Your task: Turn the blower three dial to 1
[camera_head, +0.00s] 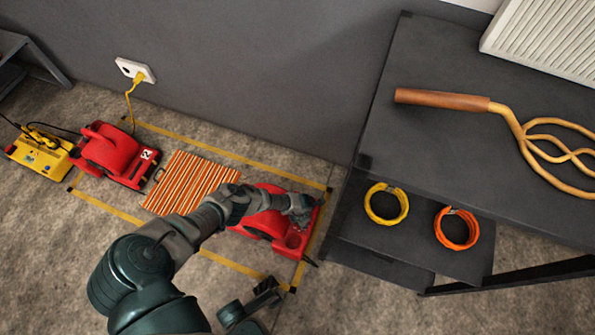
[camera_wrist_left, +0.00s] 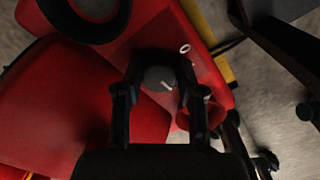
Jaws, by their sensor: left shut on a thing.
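The red blower (camera_head: 265,222) at the right end of the taped area is partly hidden by my left arm. My left gripper (camera_head: 301,214) is at its right end. In the left wrist view, the gripper (camera_wrist_left: 160,92) is shut on a round dark dial (camera_wrist_left: 158,76) on the red housing, one finger on each side. A short white line on the dial slants toward the lower right. A white 0 is printed above and right of the dial; another small mark beside it is unclear. My right gripper (camera_head: 250,300) is low in the head view, its fingers apart and empty.
Another red blower (camera_head: 112,155) and a yellow machine (camera_head: 40,152) stand at left. A striped rug (camera_head: 190,183) lies between the red blowers. A dark table (camera_head: 440,140) at right bears a carpet beater (camera_head: 445,99); its lower shelf holds yellow (camera_head: 371,212) and orange (camera_head: 441,240) coils.

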